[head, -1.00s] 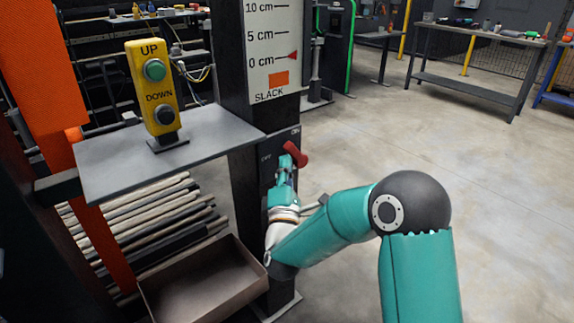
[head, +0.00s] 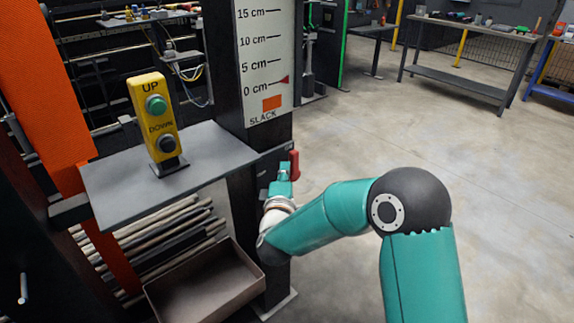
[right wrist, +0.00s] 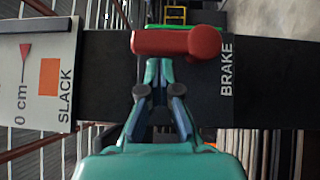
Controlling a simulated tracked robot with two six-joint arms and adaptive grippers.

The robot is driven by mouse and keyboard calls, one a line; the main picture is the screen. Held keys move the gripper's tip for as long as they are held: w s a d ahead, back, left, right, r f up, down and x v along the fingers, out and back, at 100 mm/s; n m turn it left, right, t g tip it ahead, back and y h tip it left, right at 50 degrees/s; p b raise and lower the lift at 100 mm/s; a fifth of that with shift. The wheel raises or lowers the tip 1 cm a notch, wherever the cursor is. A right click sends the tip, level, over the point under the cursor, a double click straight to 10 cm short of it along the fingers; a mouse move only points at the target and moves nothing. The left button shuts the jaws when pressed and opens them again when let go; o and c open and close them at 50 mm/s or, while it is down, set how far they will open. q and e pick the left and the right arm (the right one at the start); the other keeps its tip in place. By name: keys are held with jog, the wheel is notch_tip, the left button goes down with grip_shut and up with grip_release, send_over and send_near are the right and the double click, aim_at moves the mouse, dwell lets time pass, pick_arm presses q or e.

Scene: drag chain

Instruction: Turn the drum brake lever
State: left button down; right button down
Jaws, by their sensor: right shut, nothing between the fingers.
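The red drum brake lever (head: 294,165) is on the black post below the slack scale. It stands about upright in the head view. In the right wrist view the lever (right wrist: 176,42) lies across the post beside the BRAKE label. My right gripper (head: 285,170) is just left of the lever in the head view. In the right wrist view its fingers (right wrist: 158,68) are shut and empty, with their tips right at the lever's edge; I cannot tell whether they touch it. My left gripper is not in view.
A yellow UP/DOWN button box (head: 157,125) stands on a grey shelf (head: 215,155) left of the post. A brown open bin (head: 205,285) is below. The slack scale (head: 264,60) has its red pointer near 0 cm. Open floor lies to the right.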

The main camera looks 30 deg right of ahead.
pick_arm(q)
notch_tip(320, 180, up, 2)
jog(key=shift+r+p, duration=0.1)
jog(key=shift+p, duration=0.55)
pick_arm(e)
jog(key=shift+d+r+m+g, duration=0.25)
jog(key=shift+d+m+g, duration=0.05)
jog(key=shift+m+g, duration=0.2)
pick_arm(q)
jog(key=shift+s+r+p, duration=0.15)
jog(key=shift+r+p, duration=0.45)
pick_arm(e)
jog(key=w+a+v, duration=0.1)
jog(key=a+v, duration=0.1)
jog(key=v, duration=1.1)
jog(key=shift+w+f, duration=0.15)
jog(key=shift+f, duration=0.05)
